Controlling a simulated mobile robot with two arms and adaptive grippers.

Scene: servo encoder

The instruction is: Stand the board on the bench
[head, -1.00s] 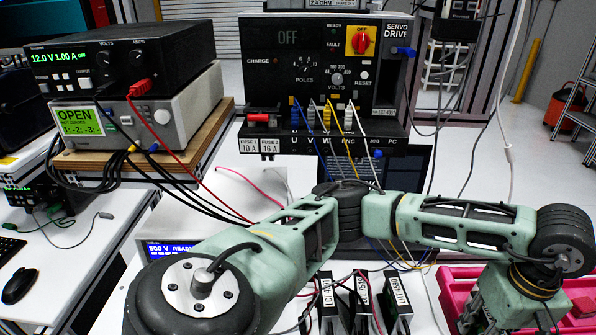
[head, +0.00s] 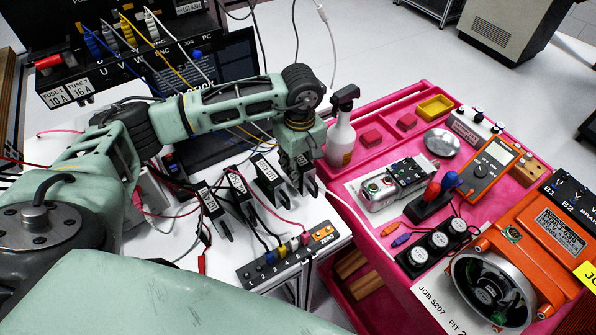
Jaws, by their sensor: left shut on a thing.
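My left gripper (head: 298,180) points down at the right edge of the white bench (head: 190,268), beside a row of dark upright units with white labels. It is shut on a dark piece. The fingers and wrist hide most of that piece, so I cannot tell whether it is the board or whether it touches the bench. The labelled units are a left one (head: 212,212), a middle one (head: 241,198) and a right one (head: 271,182), close to the gripper. My right gripper is not in view.
A terminal strip (head: 285,258) with leads lies at the bench front. The pink cart (head: 385,158) at right holds a spray bottle (head: 340,140), a multimeter (head: 490,170) and an orange machine (head: 545,235). Loose leads cross the bench.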

